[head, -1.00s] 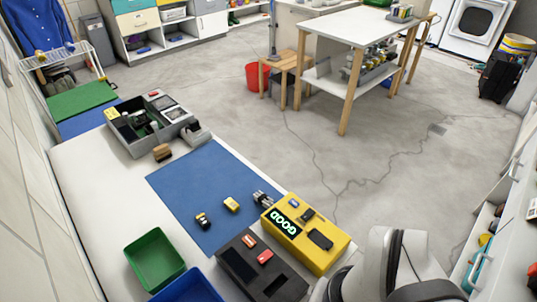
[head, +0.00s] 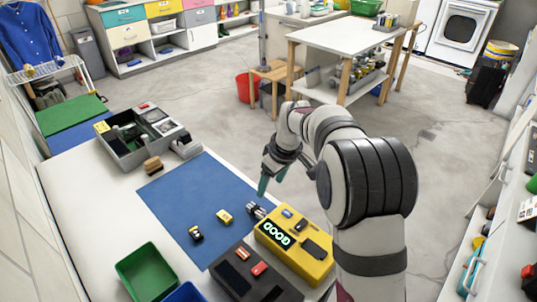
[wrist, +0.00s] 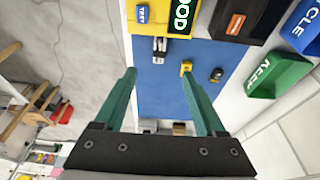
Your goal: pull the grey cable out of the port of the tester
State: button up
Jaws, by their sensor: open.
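The yellow tester (head: 290,243) stands at the right edge of the table, its display lit with "GOOD". It shows at the top of the wrist view (wrist: 172,22). A small grey and black plug-like piece (head: 257,211) is at the tester's far left end; in the wrist view it (wrist: 159,48) sits against the tester's edge. It looks like the grey cable's end, but cable and port are too small to tell apart. My gripper (head: 268,182) is above and beyond it, teal fingers pointing down. In the wrist view my gripper (wrist: 160,74) is open and empty, with the plug between the finger lines, farther off.
A dark box (head: 235,270), a green bin (head: 150,270) and a blue bin (head: 184,292) stand nearer. A grey divided tray (head: 135,155) is at the far left.

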aim_at(261, 211)
jog(key=x, duration=1.5)
jog(key=shift+w+f, duration=0.1)
jog(key=shift+f, duration=0.2)
grip_shut()
jog(key=shift+w+a, duration=0.1)
jog(key=shift+a, duration=0.05)
jog(key=shift+w+a, duration=1.85)
jog(key=shift+f, duration=0.2)
